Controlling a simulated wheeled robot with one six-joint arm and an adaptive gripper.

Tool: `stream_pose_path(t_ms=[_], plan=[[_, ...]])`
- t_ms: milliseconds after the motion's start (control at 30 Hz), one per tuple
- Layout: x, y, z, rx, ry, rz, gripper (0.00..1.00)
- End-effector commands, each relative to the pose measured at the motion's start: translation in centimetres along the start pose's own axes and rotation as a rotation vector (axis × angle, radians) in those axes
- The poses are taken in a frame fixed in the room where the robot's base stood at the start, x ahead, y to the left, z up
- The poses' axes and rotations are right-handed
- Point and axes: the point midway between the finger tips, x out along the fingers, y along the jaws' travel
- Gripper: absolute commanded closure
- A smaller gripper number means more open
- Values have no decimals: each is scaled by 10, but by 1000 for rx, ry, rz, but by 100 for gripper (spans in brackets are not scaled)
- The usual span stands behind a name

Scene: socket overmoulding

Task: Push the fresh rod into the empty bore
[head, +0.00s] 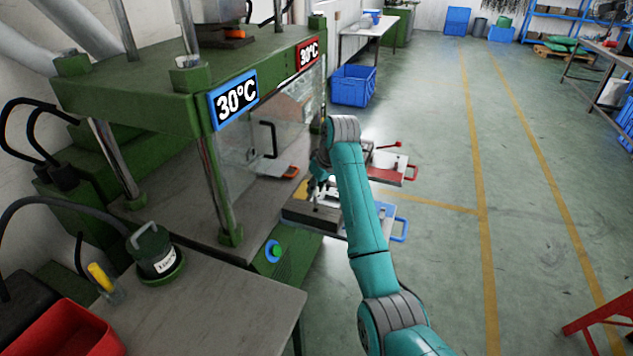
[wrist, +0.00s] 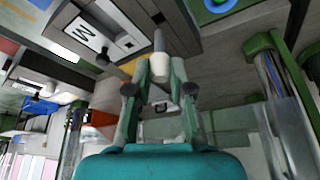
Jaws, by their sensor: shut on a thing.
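My gripper (head: 318,188) is low over the grey mould block (head: 308,218) at the right front of the green press. In the wrist view my gripper (wrist: 160,72) is shut on a pale rod (wrist: 159,42), whose grey end points toward the mould block (wrist: 190,22). A dark round bore (wrist: 158,18) shows in the block close to the rod's end. I cannot tell whether the rod's tip is inside a bore or just in front of it. A white plate marked M (wrist: 80,33) lies beside it on the block.
The press (head: 150,85) carries 30°C signs and stands left of my arm. A blue handle (head: 401,230) and a red-handled tray (head: 400,172) stick out to the right. A grey table (head: 210,310) holds a green weight-like pot (head: 152,250).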

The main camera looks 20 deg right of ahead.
Motion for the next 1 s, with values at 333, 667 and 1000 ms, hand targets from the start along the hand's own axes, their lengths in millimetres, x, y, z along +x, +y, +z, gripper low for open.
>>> stream_pose_path(t_ms=[333,667,1000], plan=[[20,0,8,0,-1,0,100],[37,0,16,-1,0,0,100],[50,0,21,-1,0,0,100]])
